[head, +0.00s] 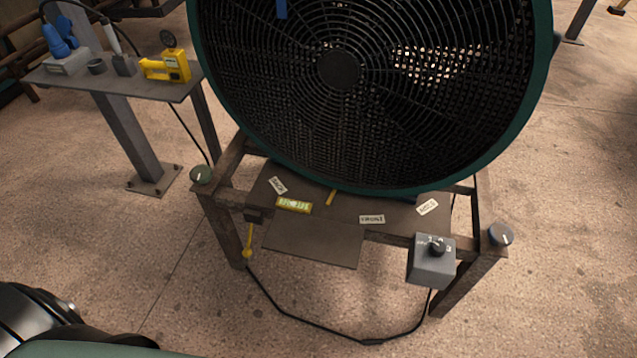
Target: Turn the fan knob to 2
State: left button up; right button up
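The fan (338,68) is large and round, with a dark grille and a green rim, and stands on a brown metal frame. A grey control box (431,268) is mounted at the frame's front right. A dark fan knob (437,247) sits on its top face, with small light markings around it that are too small to read. I cannot tell which setting the knob points to. Neither of my grippers is in view.
A flat plate (312,243) sticks out at the frame's front, with small labels behind it. Round caps (500,235) top the front corner posts. A black cable (370,341) loops across the floor. A side table (120,82) with a yellow tool stands at left.

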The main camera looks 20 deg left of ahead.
aim_at(437, 249)
jog(key=k+j, duration=0.2)
jog(key=k, duration=0.25)
jog(key=k+j+u, duration=0.15)
jog(key=k, duration=0.35)
